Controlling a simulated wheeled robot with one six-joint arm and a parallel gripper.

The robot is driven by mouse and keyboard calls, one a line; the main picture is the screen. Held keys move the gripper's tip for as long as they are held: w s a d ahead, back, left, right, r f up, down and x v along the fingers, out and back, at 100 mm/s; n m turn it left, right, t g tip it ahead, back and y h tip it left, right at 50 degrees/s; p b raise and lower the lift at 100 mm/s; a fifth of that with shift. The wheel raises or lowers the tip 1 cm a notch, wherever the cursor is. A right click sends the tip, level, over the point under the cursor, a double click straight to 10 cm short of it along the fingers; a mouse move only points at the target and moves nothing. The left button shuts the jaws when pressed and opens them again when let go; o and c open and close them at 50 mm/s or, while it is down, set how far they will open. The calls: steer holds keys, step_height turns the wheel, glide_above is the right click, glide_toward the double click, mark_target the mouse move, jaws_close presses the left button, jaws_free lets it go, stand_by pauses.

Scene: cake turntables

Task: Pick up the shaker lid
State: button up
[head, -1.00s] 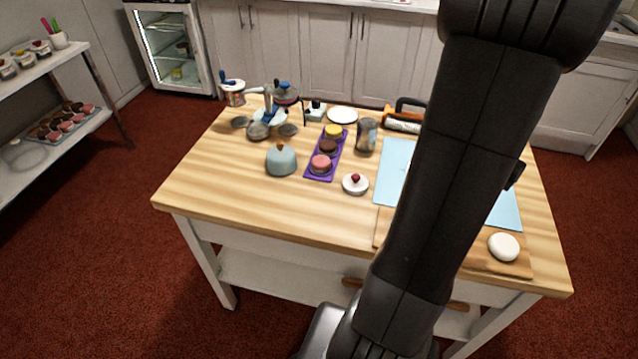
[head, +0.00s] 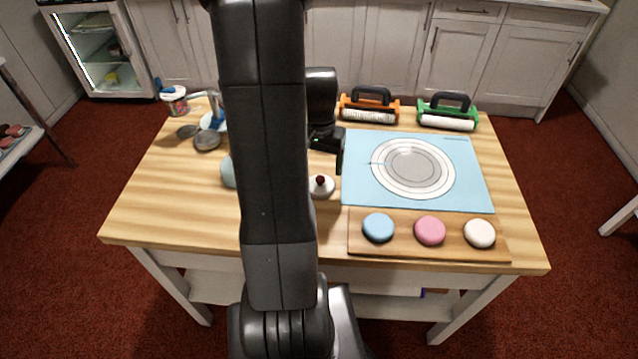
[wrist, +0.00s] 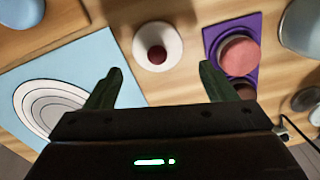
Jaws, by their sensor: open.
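A white round piece with a dark red knob (head: 321,187), likely the shaker lid, lies on the wooden table left of the blue mat. It also shows near the top middle of the wrist view (wrist: 158,46). My gripper (wrist: 160,84) is open and empty. In the wrist picture its two dark green fingers sit just below the white piece, one to each side, with bare wood between them. In the head view my gripper (head: 338,158) is above the table, beyond the white piece. My arm hides the table left of it, and no shaker body shows now.
A purple tray (wrist: 211,38) with a pink cake is right of the white piece in the wrist view. The blue mat (head: 470,198) bears a ringed disc. A wooden board (head: 404,250) holds three round cakes. Two rollers (head: 370,104) (head: 447,111) stand behind.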

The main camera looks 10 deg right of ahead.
mark_target(320, 178)
steer(key=f, duration=0.5)
steer(key=shift+s+d+f, duration=0.1)
steer(key=shift+s, duration=0.15)
steer(key=shift+f, duration=0.7)
steer(key=c, duration=0.7)
steer(key=shift+r, duration=0.15)
